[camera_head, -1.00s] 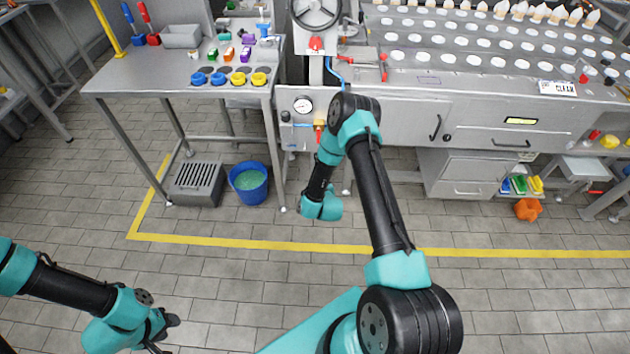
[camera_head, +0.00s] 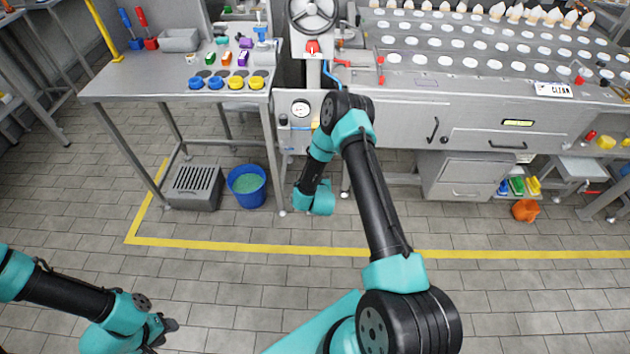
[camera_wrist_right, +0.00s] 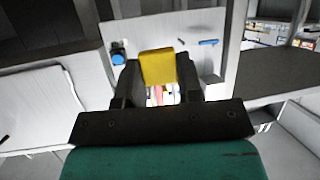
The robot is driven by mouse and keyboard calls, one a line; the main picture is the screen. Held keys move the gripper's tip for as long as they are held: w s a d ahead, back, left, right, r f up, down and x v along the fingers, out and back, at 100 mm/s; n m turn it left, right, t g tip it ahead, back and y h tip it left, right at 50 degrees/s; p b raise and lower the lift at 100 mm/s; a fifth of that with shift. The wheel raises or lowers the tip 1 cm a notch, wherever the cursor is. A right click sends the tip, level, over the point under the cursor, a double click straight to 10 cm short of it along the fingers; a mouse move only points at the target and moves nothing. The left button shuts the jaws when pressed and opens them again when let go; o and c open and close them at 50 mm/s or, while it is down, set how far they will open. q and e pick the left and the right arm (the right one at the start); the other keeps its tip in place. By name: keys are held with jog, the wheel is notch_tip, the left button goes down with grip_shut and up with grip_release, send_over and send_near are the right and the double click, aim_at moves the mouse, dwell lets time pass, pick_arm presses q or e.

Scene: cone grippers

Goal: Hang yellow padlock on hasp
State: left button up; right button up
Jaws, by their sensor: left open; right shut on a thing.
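The yellow padlock (camera_wrist_right: 157,67) shows in the right wrist view as a yellow block between the fingers of my right gripper (camera_wrist_right: 157,84), which is shut on it. Its shackle cannot be made out. I cannot make out the hasp for sure in either view. My left gripper (camera_head: 169,325) is open at the lower left of the head view, over bare floor, far from the machine.
The gauge panel (camera_head: 300,109) lies just behind my right forearm, below a handwheel (camera_head: 313,14). A steel table (camera_head: 120,87) with coloured items stands left of it. A blue bucket (camera_head: 247,187) and a grey slatted box (camera_head: 195,187) are on the floor. The front floor is clear.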

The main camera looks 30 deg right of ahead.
jog(key=w+d+r+m+h, duration=0.1)
jog(key=w+r+m+g+h, duration=0.1)
jog(key=shift+w+d+r+m, duration=0.3)
jog(key=shift+w+d, duration=0.05)
jog(key=shift+w, duration=0.05)
jog(key=shift+w+d, duration=0.1)
jog(key=shift+w, duration=0.05)
jog(key=r+x, duration=0.1)
jog(key=x, duration=0.7)
jog(key=shift+d+r, duration=0.2)
dwell(1.1)
jog(key=shift+w, duration=0.15)
dwell(0.4)
jog(key=o, duration=1)
